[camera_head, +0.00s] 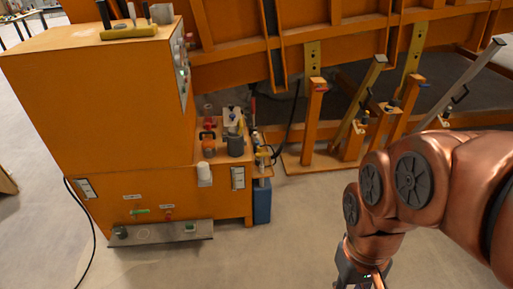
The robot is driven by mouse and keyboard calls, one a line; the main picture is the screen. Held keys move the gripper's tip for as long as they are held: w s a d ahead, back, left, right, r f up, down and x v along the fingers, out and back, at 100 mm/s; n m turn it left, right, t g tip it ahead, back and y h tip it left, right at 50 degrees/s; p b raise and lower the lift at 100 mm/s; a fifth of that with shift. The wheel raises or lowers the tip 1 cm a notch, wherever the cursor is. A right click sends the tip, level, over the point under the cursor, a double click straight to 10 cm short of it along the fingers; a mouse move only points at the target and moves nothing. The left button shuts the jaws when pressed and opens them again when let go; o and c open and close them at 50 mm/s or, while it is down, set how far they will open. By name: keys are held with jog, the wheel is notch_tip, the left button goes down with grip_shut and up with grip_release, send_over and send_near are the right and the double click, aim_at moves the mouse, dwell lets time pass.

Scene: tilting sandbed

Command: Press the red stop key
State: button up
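A small red key (168,214) sits low on the front of the orange cabinet (90,110), under a small white label. A green key (140,212) is to its left under another label. The label text is too small to read. My gripper (360,280) is at the bottom edge of the view, well to the right of the red key and apart from the cabinet. Its fingertips are cut off by the frame, so I cannot tell whether it is open or shut.
A metal ledge (160,235) with small knobs juts out below the keys. A shelf holds a grey cup (235,145) and bottles; a blue canister (262,202) stands beside it. Orange posts (312,120) stand behind. The floor (290,220) between cabinet and arm is clear.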

grip_shut()
dwell(1.1)
